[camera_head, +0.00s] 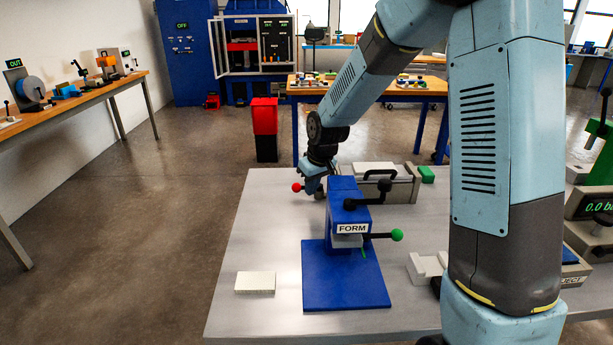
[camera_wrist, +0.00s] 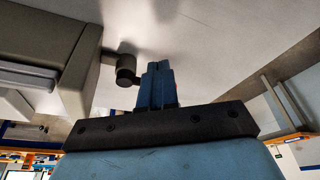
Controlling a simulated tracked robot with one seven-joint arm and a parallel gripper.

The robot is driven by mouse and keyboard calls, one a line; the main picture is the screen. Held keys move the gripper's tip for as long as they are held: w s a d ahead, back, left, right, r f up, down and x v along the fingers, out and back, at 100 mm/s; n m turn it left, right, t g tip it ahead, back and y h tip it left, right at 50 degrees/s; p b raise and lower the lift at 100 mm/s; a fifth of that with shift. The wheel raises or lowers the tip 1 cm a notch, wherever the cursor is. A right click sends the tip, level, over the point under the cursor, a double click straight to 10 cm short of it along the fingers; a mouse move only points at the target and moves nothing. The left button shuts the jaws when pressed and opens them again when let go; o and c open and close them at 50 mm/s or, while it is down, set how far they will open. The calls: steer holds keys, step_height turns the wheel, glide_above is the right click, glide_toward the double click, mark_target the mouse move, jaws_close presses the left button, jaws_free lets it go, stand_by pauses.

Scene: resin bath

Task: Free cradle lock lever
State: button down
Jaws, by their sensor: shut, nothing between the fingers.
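In the wrist view, my gripper (camera_wrist: 158,85) is shut and empty. A dark round pivot (camera_wrist: 126,70) on a short bracket juts from the grey box (camera_wrist: 40,45) just left of my fingers. A thin arm runs from it behind the fingers, and a sliver of red shows at their right. I cannot tell whether the fingers touch the lever.
The blue FORM press (camera_head: 345,270), with a green-knobbed lever, stands close in front of my gripper. A pale block (camera_head: 255,282) lies at front left and a light grey fixture (camera_head: 425,266) at right.

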steer(key=shift+w+a+f, duration=0.25)
steer(key=shift+w+a, duration=0.3)
steer(key=shift+w, duration=0.3)
steer(key=shift+w+a+f, duration=0.2)
steer(key=shift+w+a, duration=0.3)
steer(key=shift+w, duration=0.35)
